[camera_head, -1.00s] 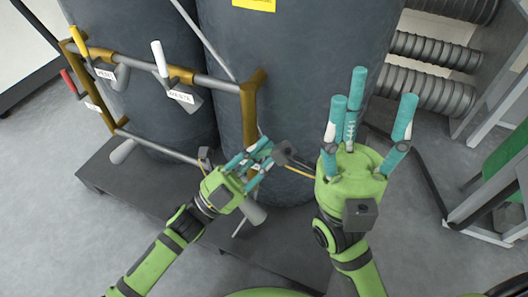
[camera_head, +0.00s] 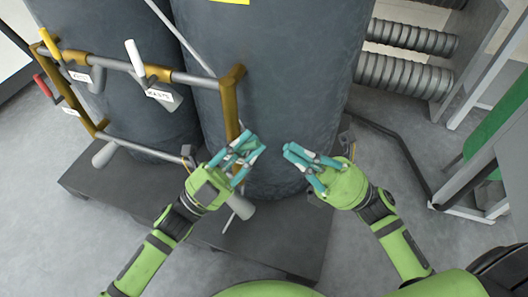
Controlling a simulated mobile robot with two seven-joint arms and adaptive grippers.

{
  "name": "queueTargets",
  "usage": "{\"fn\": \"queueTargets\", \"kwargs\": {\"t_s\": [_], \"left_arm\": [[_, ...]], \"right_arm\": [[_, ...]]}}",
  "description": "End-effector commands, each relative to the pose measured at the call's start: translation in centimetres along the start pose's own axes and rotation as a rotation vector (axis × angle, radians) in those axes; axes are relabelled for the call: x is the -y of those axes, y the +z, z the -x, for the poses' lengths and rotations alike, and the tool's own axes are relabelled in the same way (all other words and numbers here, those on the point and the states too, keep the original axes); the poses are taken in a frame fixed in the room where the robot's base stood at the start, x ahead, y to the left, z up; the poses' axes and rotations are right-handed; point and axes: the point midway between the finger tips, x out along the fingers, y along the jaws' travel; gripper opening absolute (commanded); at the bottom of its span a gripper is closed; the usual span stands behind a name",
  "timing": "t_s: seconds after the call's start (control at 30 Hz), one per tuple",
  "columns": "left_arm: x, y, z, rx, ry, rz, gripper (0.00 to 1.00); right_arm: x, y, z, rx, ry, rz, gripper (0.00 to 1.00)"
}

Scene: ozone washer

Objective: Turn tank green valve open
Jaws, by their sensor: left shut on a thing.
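My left gripper (camera_head: 246,156) is shut at the lower end of the gold pipe, in front of the dark tank (camera_head: 285,80). Its fingers hide most of what they hold, apparently the valve handle; no green handle shows. A grey cone-shaped valve part (camera_head: 241,208) shows just below the gripper. My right gripper (camera_head: 292,153) is to the right of the left one, before the tank's lower part, with its fingers pointing left. I see nothing between them, but their angle hides how far they are apart.
A white-handled valve (camera_head: 134,56), a yellow-handled valve (camera_head: 49,42) and a red-handled valve (camera_head: 43,86) sit on the piping at left. The tanks stand on a dark platform (camera_head: 270,240). Ribbed grey pipes (camera_head: 405,75) and a metal frame (camera_head: 470,185) are at right.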

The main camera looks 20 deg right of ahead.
Motion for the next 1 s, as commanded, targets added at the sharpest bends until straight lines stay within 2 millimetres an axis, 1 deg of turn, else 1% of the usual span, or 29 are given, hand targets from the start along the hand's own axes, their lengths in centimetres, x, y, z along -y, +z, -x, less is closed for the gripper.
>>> {"fn": "queueTargets", "kwargs": {"t_s": [0.03,0.1,0.2,0.33,0.4,0.47,0.57,0.67,0.77,1.0], "left_arm": [[-0.2,-0.1,0.1,0.0,0.003,0.004,0.0],[-0.2,-0.1,0.1,0.0,0.003,0.004,0.0],[-0.2,-0.1,0.1,0.0,0.003,0.004,0.0],[-0.2,-0.1,0.1,0.0,0.003,0.004,0.0],[-0.2,-0.1,0.1,0.0,0.003,0.004,0.0],[-0.2,-0.1,0.1,0.0,0.004,0.004,0.0],[-0.2,-0.1,0.1,0.0,0.004,0.004,0.0],[-0.2,-0.1,0.1,0.0,0.004,0.004,0.0],[-0.3,-0.1,0.1,0.0,0.004,0.004,0.0],[-0.3,-0.1,0.1,0.0,0.004,0.004,0.0]], "right_arm": [[1.4,-0.4,1.7,-0.067,-0.055,0.132,0.0],[3.0,-0.8,4.0,-0.163,-0.11,0.32,0.0],[4.8,-1.1,7.0,-0.294,-0.158,0.54,0.0],[6.2,-1.2,10.1,-0.427,-0.18,0.738,0.0],[6.7,-1.1,11.1,-0.473,-0.183,0.803,0.0],[6.9,-1.1,11.6,-0.498,-0.183,0.839,0.0],[7.2,-1.3,11.6,-0.517,-0.181,0.866,0.0],[7.7,-1.7,10.5,-0.517,-0.178,0.87,0.0],[8.3,-2.3,8.8,-0.515,-0.177,0.87,0.0],[10.1,-4.2,4.2,-0.512,-0.177,0.868,0.0]]}}
